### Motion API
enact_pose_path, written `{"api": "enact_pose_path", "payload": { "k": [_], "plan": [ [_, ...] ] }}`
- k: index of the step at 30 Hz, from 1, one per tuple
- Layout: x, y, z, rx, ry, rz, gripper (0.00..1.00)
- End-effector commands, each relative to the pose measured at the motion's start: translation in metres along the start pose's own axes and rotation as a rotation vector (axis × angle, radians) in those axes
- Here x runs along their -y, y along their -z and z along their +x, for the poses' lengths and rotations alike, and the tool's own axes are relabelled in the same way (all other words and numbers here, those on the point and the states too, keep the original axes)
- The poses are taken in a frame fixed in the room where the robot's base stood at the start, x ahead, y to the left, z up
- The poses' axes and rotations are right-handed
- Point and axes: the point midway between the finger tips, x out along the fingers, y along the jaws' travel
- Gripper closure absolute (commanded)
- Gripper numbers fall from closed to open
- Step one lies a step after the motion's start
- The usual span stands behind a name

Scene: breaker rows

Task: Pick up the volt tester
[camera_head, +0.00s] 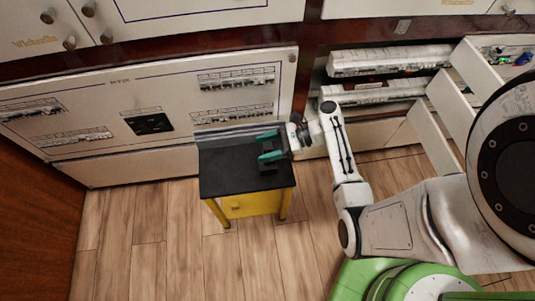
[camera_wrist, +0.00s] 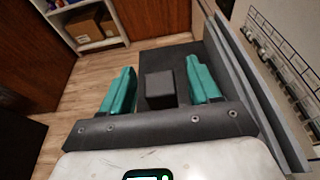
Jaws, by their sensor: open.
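A small dark box, which looks like the volt tester (camera_wrist: 160,88), stands on the black top of the yellow stand (camera_head: 228,175). No markings on it can be made out. In the head view it is hard to tell from the black top. My gripper (camera_head: 263,146) reaches in from the right, low over the stand. Its two teal fingers are spread. In the wrist view my gripper (camera_wrist: 160,68) has one finger on each side of the box, with a visible gap on both sides. The box's lower part is hidden by my gripper's dark base.
A raised grey ledge (camera_wrist: 245,90) runs along the stand's back edge, close to one finger. Behind it is a white breaker panel (camera_head: 110,105). Open white drawers (camera_head: 432,140) stand at the right. Wooden floor (camera_head: 140,235) is free around the stand. Shelves with cardboard boxes (camera_wrist: 85,28) are farther off.

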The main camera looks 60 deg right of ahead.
Motion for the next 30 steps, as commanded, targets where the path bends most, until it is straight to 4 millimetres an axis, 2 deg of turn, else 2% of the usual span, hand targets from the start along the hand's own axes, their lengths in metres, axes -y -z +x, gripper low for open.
{"api": "enact_pose_path", "payload": {
  "k": [4, 12, 30],
  "plan": [
    [0.0, 0.0004, 0.0132, 0.0, -0.001, 0.0, 0.38],
    [0.0003, 0.0003, 0.0147, 0.0, 0.001, 0.0, 0.4],
    [0.0005, 0.0001, 0.0143, 0.0, 0.001, -0.001, 0.95]
  ]
}}
